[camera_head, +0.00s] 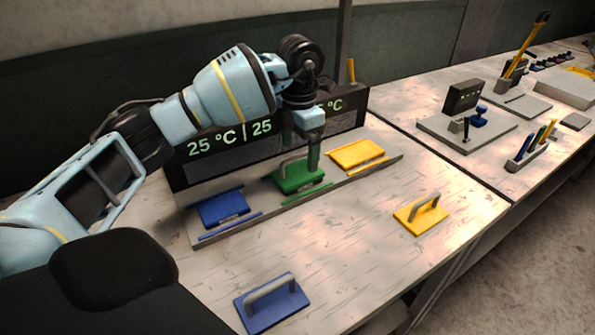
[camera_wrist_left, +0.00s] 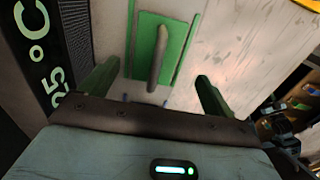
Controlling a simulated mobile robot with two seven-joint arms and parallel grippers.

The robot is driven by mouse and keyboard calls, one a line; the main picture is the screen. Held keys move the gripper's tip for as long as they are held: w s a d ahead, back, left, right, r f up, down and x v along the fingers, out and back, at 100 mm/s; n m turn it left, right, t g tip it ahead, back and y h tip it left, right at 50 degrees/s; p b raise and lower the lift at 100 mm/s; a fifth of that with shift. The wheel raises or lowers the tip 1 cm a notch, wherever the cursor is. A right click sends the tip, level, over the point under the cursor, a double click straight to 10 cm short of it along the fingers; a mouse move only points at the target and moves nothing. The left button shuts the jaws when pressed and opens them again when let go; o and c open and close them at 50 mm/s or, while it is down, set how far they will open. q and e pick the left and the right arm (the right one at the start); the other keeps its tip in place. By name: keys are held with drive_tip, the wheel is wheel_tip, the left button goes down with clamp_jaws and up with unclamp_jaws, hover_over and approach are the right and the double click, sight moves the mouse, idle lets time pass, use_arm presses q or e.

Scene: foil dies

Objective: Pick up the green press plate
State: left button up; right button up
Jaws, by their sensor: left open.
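The green press plate (camera_head: 300,181) lies flat in the middle place of the press station, with a raised bar handle on top. In the left wrist view the plate (camera_wrist_left: 177,37) shows ahead, its handle running lengthwise between my fingers. My left gripper (camera_head: 313,157) points down over the plate, close to the handle. In the left wrist view my left gripper (camera_wrist_left: 157,88) is open, with one finger on each side of the handle's line. I cannot tell from these views exactly how far the fingertips are from the handle. My right gripper is not in view.
Blue (camera_head: 223,208) and yellow (camera_head: 357,154) dies flank the green plate. A temperature display panel (camera_head: 230,142) stands close behind. A blue handled plate (camera_head: 271,303) and a yellow handled plate (camera_head: 421,215) lie in front. The table between them is clear.

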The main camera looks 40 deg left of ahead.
sight(298, 155)
use_arm(q)
drive_tip(key=shift+w+a+f, duration=0.1)
drive_tip(key=shift+a+f, duration=0.05)
drive_tip(key=shift+f, duration=1.15)
drive_tip(key=shift+a+f, duration=0.15)
drive_tip(key=shift+f, duration=1.1)
drive_tip(key=shift+c, duration=0.3)
drive_tip(key=shift+r, duration=0.1)
drive_tip(key=c, duration=1.5)
